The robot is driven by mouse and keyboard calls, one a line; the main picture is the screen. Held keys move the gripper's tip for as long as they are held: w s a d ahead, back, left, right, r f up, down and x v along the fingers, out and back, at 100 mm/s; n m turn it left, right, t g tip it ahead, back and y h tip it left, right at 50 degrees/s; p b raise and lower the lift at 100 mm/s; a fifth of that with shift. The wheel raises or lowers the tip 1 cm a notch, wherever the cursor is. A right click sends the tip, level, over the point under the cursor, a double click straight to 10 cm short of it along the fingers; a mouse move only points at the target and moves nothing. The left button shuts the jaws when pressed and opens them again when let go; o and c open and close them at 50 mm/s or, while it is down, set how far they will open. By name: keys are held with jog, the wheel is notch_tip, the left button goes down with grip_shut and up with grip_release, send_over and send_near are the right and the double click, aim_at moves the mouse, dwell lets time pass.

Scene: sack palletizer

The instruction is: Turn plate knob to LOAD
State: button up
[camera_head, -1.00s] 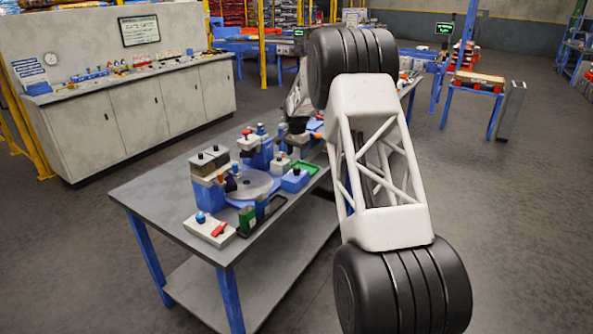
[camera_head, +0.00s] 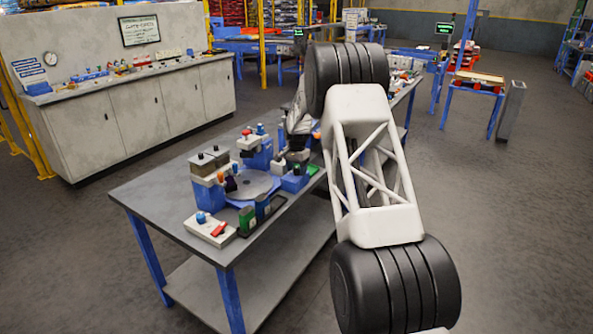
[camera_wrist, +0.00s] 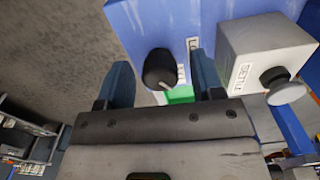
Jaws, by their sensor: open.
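A round black knob (camera_wrist: 160,70) with a pale pointer sits on a blue panel (camera_wrist: 140,22) in the wrist view. My gripper (camera_wrist: 164,78) is open, with one blue-grey finger on each side of the knob. I see a gap on both sides, so the fingers do not appear to grip it. I cannot tell how deep the fingertips reach. In the head view my wrist is over the far right part of the grey workbench (camera_head: 150,200), and my own arm hides much of that area.
In the wrist view a white box (camera_wrist: 262,48) with a black knob and pale disc stands close to the right finger. On the bench are a round grey plate (camera_head: 252,186) on a blue base and a white box with a red switch (camera_head: 212,229). The bench's front left is clear.

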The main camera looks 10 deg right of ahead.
jog(key=shift+f, duration=0.2)
jog(key=shift+c, duration=0.4)
jog(key=c, duration=0.8)
jog(key=shift+c, duration=0.2)
jog(key=shift+n, duration=0.4)
jog(key=n, duration=0.5)
jog(key=shift+r, duration=0.1)
jog(key=n, duration=0.6)
